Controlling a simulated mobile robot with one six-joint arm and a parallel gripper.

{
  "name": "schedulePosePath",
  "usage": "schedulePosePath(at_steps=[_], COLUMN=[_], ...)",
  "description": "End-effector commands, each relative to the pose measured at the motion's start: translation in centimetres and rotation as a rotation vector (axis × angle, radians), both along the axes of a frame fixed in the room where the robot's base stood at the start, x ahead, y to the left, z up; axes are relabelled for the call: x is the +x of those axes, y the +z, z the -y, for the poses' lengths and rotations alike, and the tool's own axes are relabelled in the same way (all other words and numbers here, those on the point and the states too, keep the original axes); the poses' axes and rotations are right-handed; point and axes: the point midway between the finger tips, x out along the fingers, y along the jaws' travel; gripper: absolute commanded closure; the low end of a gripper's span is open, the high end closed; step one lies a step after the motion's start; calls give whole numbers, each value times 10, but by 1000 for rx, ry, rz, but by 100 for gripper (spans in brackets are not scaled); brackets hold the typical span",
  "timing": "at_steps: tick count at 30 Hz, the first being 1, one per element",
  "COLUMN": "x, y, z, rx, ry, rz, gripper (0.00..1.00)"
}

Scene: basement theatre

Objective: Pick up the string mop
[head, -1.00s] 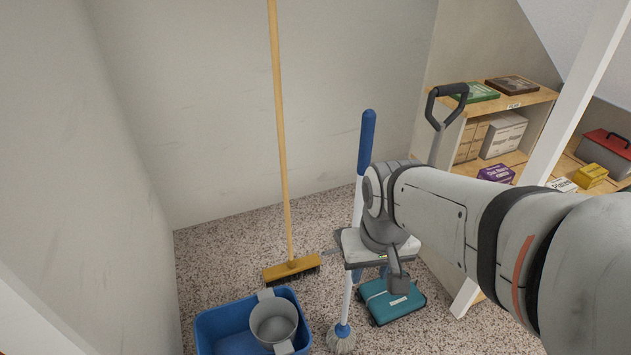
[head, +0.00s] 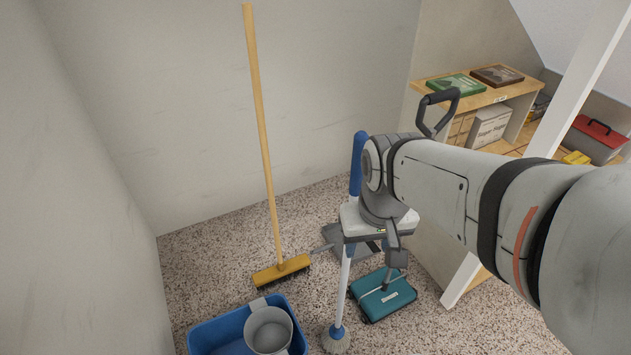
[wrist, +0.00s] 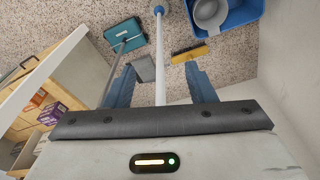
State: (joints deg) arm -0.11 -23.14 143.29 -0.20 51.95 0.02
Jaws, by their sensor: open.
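The string mop (head: 343,287) stands close to upright, with a blue top grip, a white pole and a pale string head on the floor. My gripper (head: 365,242) is at the upper pole, just below the blue grip, and hides part of it. In the wrist view the mop pole (wrist: 161,82) runs between the two blue fingers of my gripper (wrist: 160,68). The fingers are apart, with a gap showing on both sides of the pole.
A yellow broom (head: 281,271) leans on the wall to the left. A blue tub (head: 215,335) with a grey bucket (head: 268,330) stands left of the mop head.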

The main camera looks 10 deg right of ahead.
Motion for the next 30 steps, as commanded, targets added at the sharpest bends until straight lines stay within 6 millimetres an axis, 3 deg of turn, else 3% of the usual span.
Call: schedulePosePath(at_steps=[1, 3, 9, 11, 18, 21, 30], x=[0, 1, 2, 3, 13, 24, 62], y=[39, 66, 138, 160, 233, 254, 241], z=[0, 0, 0, 10, 11, 11, 11], rx=[0, 1, 5, 8, 34, 60, 136], ry=[-1, -2, -17, -27, -188, -369, -1051], rz=[5, 10, 24, 28, 29, 20, -24], gripper=[50, 50, 50, 50, 50, 50, 50])
